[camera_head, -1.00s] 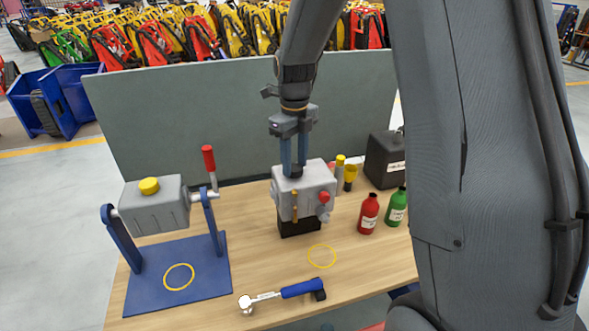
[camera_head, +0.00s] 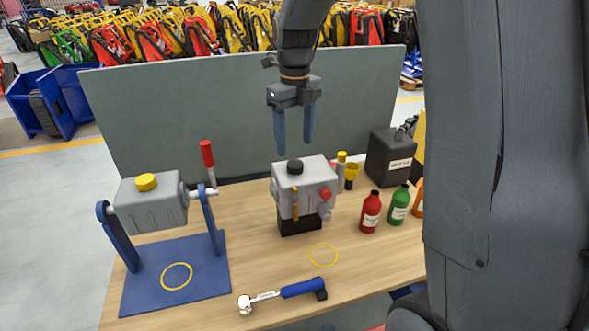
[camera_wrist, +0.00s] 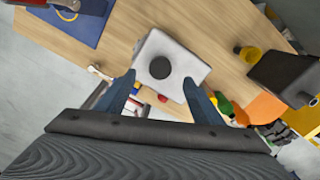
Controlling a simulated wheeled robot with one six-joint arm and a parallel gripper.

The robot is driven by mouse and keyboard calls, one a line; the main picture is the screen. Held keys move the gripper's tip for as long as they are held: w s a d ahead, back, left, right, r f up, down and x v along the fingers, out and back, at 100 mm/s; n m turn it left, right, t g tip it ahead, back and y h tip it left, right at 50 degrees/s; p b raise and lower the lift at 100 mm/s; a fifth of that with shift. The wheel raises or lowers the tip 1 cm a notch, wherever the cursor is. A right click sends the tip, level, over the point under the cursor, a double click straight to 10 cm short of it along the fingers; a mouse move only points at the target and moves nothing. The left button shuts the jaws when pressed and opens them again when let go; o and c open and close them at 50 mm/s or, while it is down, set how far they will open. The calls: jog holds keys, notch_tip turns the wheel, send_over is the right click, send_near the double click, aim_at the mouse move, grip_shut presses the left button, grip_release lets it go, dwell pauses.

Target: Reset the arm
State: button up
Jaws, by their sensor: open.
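My gripper (camera_head: 294,132) is open and empty, pointing down above the grey box-shaped unit (camera_head: 303,196) on the wooden table. Its two blue fingers are apart, with a gap between the tips and the black cap (camera_head: 295,166) on top of the unit. The unit stands upright on a black base. In the wrist view the black cap (camera_wrist: 160,67) lies between and beyond the fingertips (camera_wrist: 163,82). My arm comes down from the top of the head view, and another part of it covers the right side.
A blue stand (camera_head: 121,240) holds a grey housing (camera_head: 150,207) at left. A blue-handled wrench (camera_head: 303,288) lies in front. Red (camera_head: 370,212) and green (camera_head: 398,205) bottles and a black canister (camera_head: 388,160) stand at right. A grey-green panel (camera_head: 180,125) stands behind the table.

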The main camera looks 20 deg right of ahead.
jog(key=shift+r, duration=1)
jog(key=shift+s+f+n, duration=0.3)
jog(key=shift+s+n, duration=0.3)
jog(key=shift+n, duration=0.6)
jog(key=s+f+n+t, duration=0.1)
jog(key=s+f+n, duration=0.3)
jog(key=s+n, duration=0.7)
jog(key=s+f+n+t, duration=0.2)
jog(key=s+f+n, duration=0.3)
jog(key=n, duration=1.2)
notch_tip(320, 180, down, 10)
jog(key=g+b, duration=0.1)
jog(key=b, duration=0.8)
jog(key=shift+n+g, duration=0.3)
jog(key=shift+n, duration=0.1)
jog(key=shift+r, duration=0.1)
